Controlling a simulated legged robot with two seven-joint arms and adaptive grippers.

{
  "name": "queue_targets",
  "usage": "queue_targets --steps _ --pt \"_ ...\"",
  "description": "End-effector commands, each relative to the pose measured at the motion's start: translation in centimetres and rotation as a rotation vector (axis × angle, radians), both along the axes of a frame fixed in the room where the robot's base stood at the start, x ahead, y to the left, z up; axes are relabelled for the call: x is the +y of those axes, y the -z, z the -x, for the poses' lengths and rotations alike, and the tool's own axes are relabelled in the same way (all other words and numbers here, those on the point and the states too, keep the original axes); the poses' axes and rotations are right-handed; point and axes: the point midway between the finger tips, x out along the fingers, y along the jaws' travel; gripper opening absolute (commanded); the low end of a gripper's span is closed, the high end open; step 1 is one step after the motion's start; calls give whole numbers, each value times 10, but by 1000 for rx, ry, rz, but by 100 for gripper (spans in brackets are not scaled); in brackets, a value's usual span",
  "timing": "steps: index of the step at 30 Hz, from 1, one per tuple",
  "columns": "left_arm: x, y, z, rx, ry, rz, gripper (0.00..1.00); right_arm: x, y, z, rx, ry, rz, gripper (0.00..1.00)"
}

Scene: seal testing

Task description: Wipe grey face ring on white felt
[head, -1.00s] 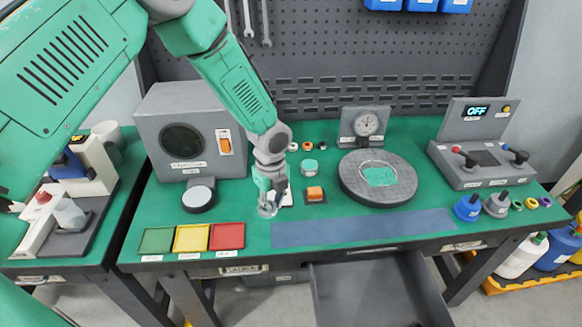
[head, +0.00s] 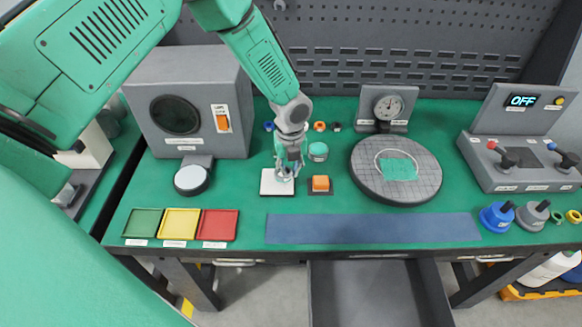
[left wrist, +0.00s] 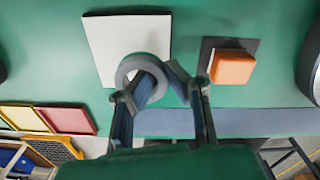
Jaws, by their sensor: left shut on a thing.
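The white felt (head: 268,187) is a flat square pad on the green bench, left of the orange block (head: 320,184). My left gripper (head: 285,173) is over the felt, pointing down. In the left wrist view, my left gripper (left wrist: 164,82) is shut on the grey face ring (left wrist: 126,69). The ring shows at the left finger, over the near right part of the white felt (left wrist: 118,35). I cannot tell whether the ring touches the felt. In the head view the ring is hard to make out at the fingertips. My right gripper is not in view.
Green, yellow and red trays (head: 180,224) lie at the front left, with a blue strip (head: 370,229) along the front. A round gridded plate (head: 425,165) stands to the right. A jar with a green top (head: 318,151) stands close behind the gripper. A drawer (head: 370,290) hangs open below.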

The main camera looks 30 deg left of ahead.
Motion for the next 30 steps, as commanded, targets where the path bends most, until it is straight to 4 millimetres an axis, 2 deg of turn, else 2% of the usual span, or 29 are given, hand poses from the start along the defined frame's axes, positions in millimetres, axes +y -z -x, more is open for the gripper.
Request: queue_targets --steps 3,16,30 --pt "0 9 1 -2 0 -1 0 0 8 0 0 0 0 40" --pt "0 10 0 -2 -1 -1 0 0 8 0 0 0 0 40" --pt "0 28 0 -3 0 0 0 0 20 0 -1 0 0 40"
